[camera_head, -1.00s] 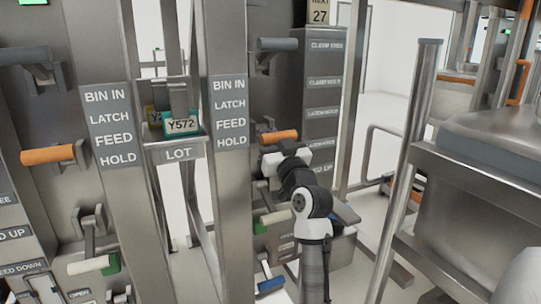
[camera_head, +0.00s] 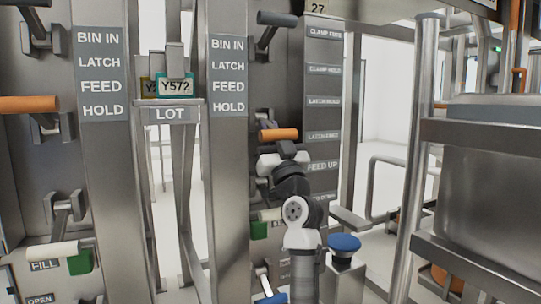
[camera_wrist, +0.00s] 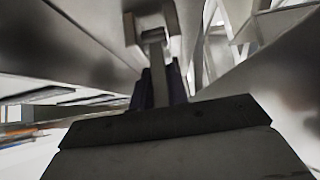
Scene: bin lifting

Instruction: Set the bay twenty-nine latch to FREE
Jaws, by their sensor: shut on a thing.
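The latch lever has an orange handle (camera_head: 278,134) on the panel right of the central post, beside the labelled column. My gripper (camera_head: 285,151) is at this lever, just below and behind the handle in the head view. My wrist hides most of its fingers. The wrist view shows a grey lever bar (camera_wrist: 157,75) running from a bracket (camera_wrist: 152,25) down between the dark fingers. My gripper appears shut on this lever. The label column (camera_head: 323,103) carries LATCH HOLD and LATCH FREE lines.
A grey-handled lever (camera_head: 277,19) is above, a green-and-white one (camera_head: 266,219) below, and a blue handle (camera_head: 270,299) lower still. A blue-topped post (camera_head: 344,242) stands right of my arm. A steel post (camera_head: 411,150) and rack with a bin (camera_head: 492,190) stand farther right.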

